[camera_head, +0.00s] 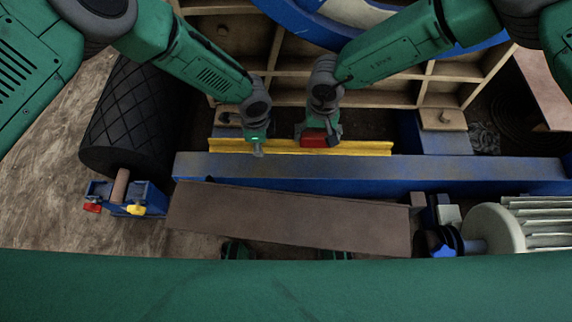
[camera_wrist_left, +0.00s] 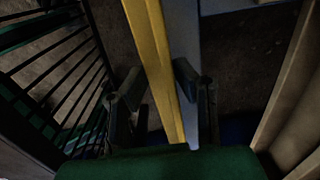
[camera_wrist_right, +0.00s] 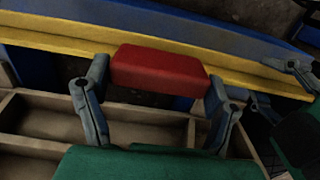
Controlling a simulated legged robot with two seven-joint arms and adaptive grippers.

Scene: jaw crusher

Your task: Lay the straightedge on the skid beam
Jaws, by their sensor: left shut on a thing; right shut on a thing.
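The straightedge (camera_head: 365,148) is a long yellow bar along the far side of the blue skid beam (camera_head: 470,172), roughly parallel to it. Whether it touches the beam is unclear. My left gripper (camera_head: 257,150) is shut on the straightedge left of its middle; in the left wrist view the fingers stand either side of the yellow bar (camera_wrist_left: 160,60). My right gripper (camera_head: 318,140) is shut on a red block (camera_wrist_right: 160,70) against the straightedge, with a finger at each end. I cannot tell whether block and bar are joined.
A brown plate (camera_head: 290,215) lies in front of the beam. A black ribbed roller (camera_head: 130,118) stands left, and a grey finned motor (camera_head: 500,228) stands front right. A tan ribbed frame (camera_head: 445,75) is behind the grippers. The beam's top is bare.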

